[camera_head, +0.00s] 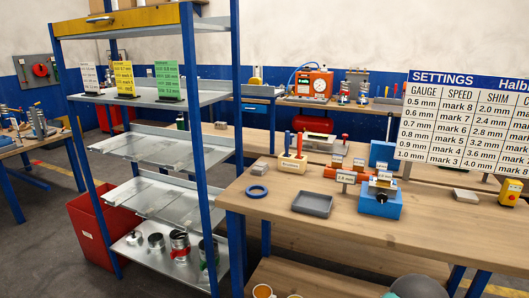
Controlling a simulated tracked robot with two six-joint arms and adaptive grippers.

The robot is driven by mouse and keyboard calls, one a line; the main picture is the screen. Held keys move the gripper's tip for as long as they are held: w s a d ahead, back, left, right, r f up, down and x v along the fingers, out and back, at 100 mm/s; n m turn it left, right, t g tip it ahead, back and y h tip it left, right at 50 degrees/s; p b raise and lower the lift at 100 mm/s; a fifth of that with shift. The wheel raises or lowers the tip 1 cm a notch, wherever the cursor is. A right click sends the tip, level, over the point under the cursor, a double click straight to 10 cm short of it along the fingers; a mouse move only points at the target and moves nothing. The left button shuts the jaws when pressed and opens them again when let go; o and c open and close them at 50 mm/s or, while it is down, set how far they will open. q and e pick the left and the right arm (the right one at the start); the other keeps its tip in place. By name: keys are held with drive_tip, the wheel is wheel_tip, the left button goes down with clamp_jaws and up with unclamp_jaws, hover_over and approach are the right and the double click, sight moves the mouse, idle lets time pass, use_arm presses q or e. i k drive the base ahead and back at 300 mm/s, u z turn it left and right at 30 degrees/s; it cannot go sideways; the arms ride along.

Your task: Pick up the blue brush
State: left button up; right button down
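A thin blue upright handle (287,142) stands in a pale holder block (291,164) at the back left of the workbench. It may be the blue brush, but its bristles do not show and it is too small to be sure. A red handle (299,145) stands right beside it in the same block. Neither of my grippers is in view.
A blue-posted shelf rack (189,75) stands at the left. A settings board (462,120) rises at the right.

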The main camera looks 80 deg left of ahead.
sight(287, 133)
drive_tip(key=k, duration=1.1)
drive_tip(key=u, duration=1.25)
drive_tip(key=i, duration=1)
drive_tip(key=u, duration=0.1)
